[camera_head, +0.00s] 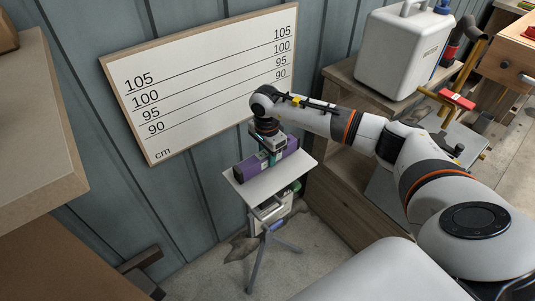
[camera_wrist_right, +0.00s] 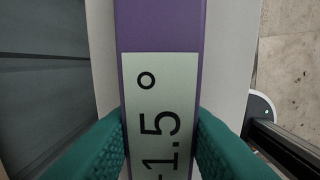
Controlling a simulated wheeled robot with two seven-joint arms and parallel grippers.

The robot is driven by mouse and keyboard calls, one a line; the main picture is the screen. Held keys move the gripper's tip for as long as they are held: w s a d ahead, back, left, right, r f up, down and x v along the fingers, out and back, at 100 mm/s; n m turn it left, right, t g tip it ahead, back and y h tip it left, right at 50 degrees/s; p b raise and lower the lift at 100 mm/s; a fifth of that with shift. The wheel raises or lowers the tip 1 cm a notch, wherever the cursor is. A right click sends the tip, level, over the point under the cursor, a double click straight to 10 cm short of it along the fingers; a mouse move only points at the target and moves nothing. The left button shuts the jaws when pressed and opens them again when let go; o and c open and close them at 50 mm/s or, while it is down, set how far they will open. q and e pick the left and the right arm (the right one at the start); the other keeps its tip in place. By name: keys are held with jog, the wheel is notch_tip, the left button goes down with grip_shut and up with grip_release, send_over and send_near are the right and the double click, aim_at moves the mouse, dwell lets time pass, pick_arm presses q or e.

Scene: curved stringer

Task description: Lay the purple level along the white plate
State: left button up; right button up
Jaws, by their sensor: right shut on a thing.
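The purple level (camera_head: 250,166) is at the white plate (camera_head: 254,191), which is a small flat top on a stand. The level lies roughly along the plate's back long edge in the head view. In the right wrist view the purple level (camera_wrist_right: 160,25) runs up the middle, with a display reading about -1.5° and the white plate (camera_wrist_right: 230,60) behind it. My right gripper (camera_head: 273,158) is shut on the level, with its green fingers (camera_wrist_right: 160,135) on both sides. Whether the level touches the plate is hard to tell. My left gripper is not in view.
A white board with height marks (camera_head: 205,80) is on the wall behind the stand. A wooden bench (camera_head: 340,200) with a white case (camera_head: 400,50) stands to the right. A wooden surface (camera_head: 40,130) is at the left. The stand's legs (camera_head: 258,260) rest on the floor.

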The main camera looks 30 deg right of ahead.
jog(key=shift+f+b, duration=0.45)
dwell(0.3)
jog(key=o, duration=1.2)
